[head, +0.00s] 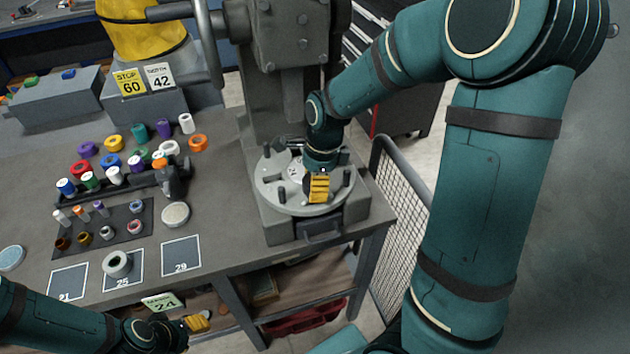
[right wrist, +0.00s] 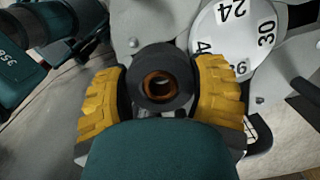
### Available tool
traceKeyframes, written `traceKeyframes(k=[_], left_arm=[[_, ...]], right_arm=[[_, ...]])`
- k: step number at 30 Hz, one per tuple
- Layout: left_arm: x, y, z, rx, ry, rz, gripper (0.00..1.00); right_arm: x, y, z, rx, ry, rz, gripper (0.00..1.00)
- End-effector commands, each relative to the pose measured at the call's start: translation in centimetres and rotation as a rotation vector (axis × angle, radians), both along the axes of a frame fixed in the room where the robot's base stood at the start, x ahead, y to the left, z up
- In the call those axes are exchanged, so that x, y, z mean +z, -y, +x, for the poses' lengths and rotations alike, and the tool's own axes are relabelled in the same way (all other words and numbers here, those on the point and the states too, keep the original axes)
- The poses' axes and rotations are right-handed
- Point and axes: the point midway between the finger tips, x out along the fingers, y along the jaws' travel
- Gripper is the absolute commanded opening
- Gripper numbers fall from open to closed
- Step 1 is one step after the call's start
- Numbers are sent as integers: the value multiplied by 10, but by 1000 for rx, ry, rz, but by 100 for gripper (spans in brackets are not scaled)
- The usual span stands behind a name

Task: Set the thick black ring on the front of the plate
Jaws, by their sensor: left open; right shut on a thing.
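The plate (head: 269,187) is a round grey disc with upright black posts, on the press table in the head view. Part of it shows behind the gripper in the right wrist view (right wrist: 125,22). My right gripper (head: 319,187) is over the front part of the plate. In the right wrist view its yellow fingers are shut on the thick black ring (right wrist: 180,66), which has a brown inner surface. I cannot tell whether the ring touches the plate. My left gripper (head: 196,322) is open and empty below the bench's front edge, away from the plate.
A white numbered dial (right wrist: 232,42) is on the plate's middle. Several coloured spools and a dark tray (head: 128,238) of small parts are on the bench to the left. A grey ring (head: 117,264) lies on the mat marked 25. A mesh guard (head: 400,205) stands right.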

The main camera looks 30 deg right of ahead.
Motion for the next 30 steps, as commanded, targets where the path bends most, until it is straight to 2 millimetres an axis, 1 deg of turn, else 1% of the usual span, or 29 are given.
traceKeyframes(k=[8, 30], left_arm=[[0, 0, 0, -1, 0, 0, 46], [-8, 0, 0, -1, 1, -1, 46]], right_arm=[[0, 0, 0, 0, 1, 0, 17], [-13, 0, 0, 0, 0, 0, 17]])
